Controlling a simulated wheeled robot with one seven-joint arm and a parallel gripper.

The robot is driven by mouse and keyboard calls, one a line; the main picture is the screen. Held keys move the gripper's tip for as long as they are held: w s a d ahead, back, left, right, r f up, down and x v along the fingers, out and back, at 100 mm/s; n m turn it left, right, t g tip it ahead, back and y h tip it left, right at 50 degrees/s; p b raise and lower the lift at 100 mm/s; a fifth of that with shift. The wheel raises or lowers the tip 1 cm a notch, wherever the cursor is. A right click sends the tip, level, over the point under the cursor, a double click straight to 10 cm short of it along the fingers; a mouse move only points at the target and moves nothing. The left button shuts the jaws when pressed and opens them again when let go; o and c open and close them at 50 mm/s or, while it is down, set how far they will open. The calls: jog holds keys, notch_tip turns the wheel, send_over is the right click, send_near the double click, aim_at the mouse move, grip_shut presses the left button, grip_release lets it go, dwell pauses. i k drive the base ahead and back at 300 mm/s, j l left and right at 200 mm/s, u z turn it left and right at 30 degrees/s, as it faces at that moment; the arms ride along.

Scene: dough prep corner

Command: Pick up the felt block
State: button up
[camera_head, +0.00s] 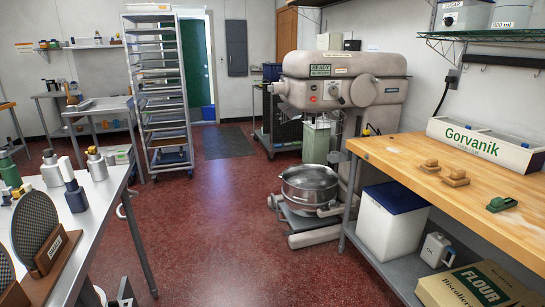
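I cannot make out for certain which thing is the felt block. Three small block-like things sit on the wooden worktop at the right in the head view. Two are tan with a raised part on top: a farther tan block (430,166) and a nearer tan block (456,179), close to each other.
The wooden worktop (405,154) is clear around the blocks; a Gorvanik bin (480,147) stands behind them. A mixer (345,85) with a steel bowl (310,186) stands left of the worktop. A cluttered steel table (100,215) is at left. The red floor (220,230) between is open.

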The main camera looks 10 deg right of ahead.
aim_at(431, 165)
jog(key=i+z, duration=0.2)
jog(key=i, duration=0.75)
jog(key=i+z, duration=0.2)
jog(key=i, duration=0.8)
jog(key=i+j+z, duration=0.25)
jog(key=i+z, duration=0.2)
jog(key=i+j+z, duration=0.85)
jog(key=i+j, duration=0.1)
jog(key=j, duration=0.1)
